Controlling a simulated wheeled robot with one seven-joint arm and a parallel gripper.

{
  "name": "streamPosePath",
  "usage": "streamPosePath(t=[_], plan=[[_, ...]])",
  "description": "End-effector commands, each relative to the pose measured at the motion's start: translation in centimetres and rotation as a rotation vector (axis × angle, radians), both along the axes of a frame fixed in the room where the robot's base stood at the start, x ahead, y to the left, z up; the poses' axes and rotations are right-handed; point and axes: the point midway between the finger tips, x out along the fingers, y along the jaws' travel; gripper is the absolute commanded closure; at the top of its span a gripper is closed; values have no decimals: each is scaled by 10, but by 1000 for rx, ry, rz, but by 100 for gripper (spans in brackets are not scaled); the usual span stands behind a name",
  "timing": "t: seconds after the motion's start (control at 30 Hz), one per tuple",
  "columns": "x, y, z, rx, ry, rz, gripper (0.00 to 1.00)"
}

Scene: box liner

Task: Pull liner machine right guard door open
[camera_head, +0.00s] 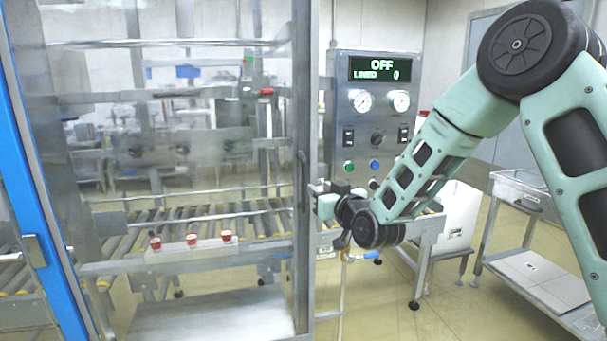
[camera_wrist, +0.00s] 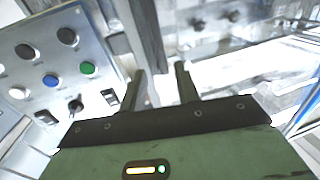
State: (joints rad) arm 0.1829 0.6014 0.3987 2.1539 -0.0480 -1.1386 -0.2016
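The guard door (camera_head: 180,140) is a large clear panel in a grey steel frame on the front of the liner machine. It looks shut, and its right upright (camera_head: 305,110) stands beside the control panel. A slim vertical handle (camera_head: 301,172) shows on that upright. My gripper (camera_head: 318,190) is at the upright, about handle height, partly hidden by its own wrist. In the wrist view my gripper (camera_wrist: 160,75) has its two fingers apart, with a metal post (camera_wrist: 146,35) just beyond them. I see nothing clearly held. Whether a finger touches the handle cannot be told.
The control panel (camera_head: 372,125) reads OFF and LINED 0. A blue frame (camera_head: 45,200) stands at the left, a white bin (camera_head: 458,215) and a steel cart (camera_head: 530,265) at the right. Some floor (camera_head: 395,320) is clear in front.

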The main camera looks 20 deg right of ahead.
Motion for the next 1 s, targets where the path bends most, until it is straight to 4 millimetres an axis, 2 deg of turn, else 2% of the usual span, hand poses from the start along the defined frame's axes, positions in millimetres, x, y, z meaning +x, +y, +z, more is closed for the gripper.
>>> streamPosePath(t=[0.1, 0.3, 0.5, 0.67, 0.93, 0.97, 1.0], plan=[[26, 6, 3, 3, 1, 1, 68], [65, 13, 2, 2, 1, 0, 68], [91, 19, 1, 0, 0, 1, 68], [100, 20, 0, 0, 1, 1, 68], [101, 20, 0, 0, 1, 1, 68], [101, 20, 0, 0, 1, 1, 71], [101, 20, 0, 0, 1, 1, 82]])
